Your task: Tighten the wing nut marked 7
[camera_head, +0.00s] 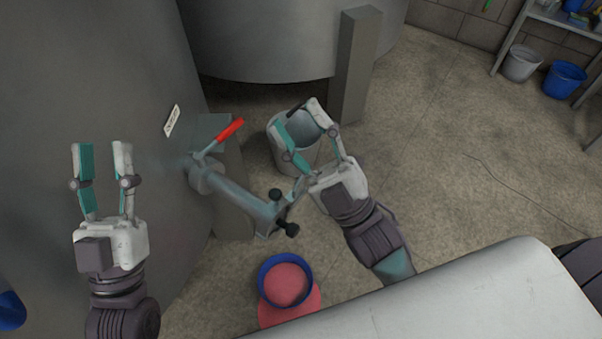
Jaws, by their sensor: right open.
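A metal pipe (240,199) runs from the side of a large grey tank (85,80). A red-handled lever (230,129) stands on its tank end. Two dark knob-like parts sit at its free end, one upper (275,195) and one lower (289,229). I cannot read a 7 on either, nor tell which is a wing nut. My left gripper (102,146) is open and empty, left of the pipe in front of the tank.
A blue-rimmed pink container (286,282) stands on the floor below the pipe's end. A grey post (354,65) rises behind the bucket. A white label (172,121) is on the tank. A pale surface (480,295) fills the lower right. Floor to the right is mostly clear.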

